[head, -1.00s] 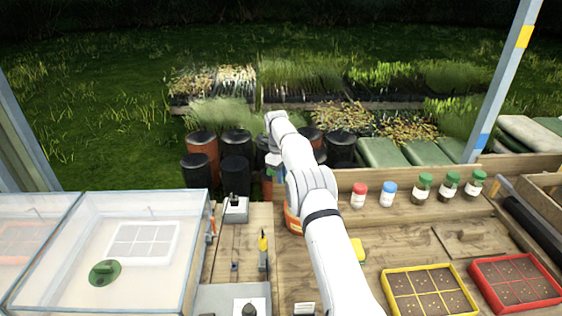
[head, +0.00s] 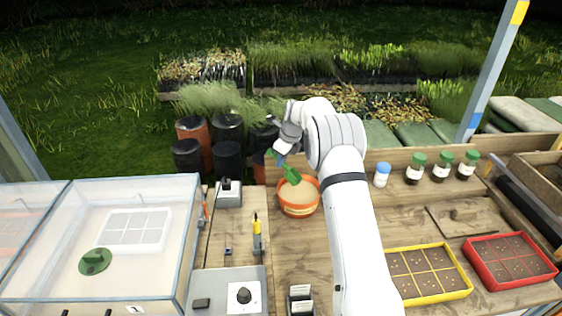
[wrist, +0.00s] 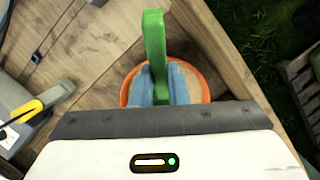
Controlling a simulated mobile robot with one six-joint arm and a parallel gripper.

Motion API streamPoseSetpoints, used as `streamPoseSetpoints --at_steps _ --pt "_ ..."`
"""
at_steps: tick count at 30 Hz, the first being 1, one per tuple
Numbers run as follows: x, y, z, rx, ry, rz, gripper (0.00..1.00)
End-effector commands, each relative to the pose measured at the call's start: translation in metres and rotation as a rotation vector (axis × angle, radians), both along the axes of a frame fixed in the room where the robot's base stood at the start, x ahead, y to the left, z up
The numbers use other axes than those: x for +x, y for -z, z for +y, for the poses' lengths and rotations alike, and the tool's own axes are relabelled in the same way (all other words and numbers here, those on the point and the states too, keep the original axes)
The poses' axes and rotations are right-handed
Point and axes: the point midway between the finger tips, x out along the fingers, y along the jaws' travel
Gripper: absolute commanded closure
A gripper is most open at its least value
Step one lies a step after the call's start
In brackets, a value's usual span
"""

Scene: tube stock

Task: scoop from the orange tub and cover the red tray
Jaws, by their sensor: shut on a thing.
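My gripper (head: 278,157) is shut on a green scoop (head: 290,174). Its blue fingers (wrist: 163,82) hold the scoop's green handle (wrist: 154,40) in the wrist view. The orange tub (head: 299,211) stands on the bench below it, filled with pale tan material. The scoop's lower end overlaps the tub's back edge in the head view; I cannot tell whether it touches the material. The tub's orange rim (wrist: 124,93) also shows behind the fingers.
A yellow tray (head: 430,300) sits left of the red one. Several capped jars, including a blue-capped one (head: 382,176), stand along the back ledge. A clear-lidded box (head: 150,282) fills the left.

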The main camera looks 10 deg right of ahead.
Motion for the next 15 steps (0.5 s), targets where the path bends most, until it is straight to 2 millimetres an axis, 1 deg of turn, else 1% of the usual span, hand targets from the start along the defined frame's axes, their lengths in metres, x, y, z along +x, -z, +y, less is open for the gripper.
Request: streamPoseSetpoints --at_steps 1,15 --pt "-0.0005 0.0056 -0.0015 0.012 0.001 -0.011 1.00" --pt "-0.0047 0.0096 -0.0064 0.100 0.000 -0.076 1.00"
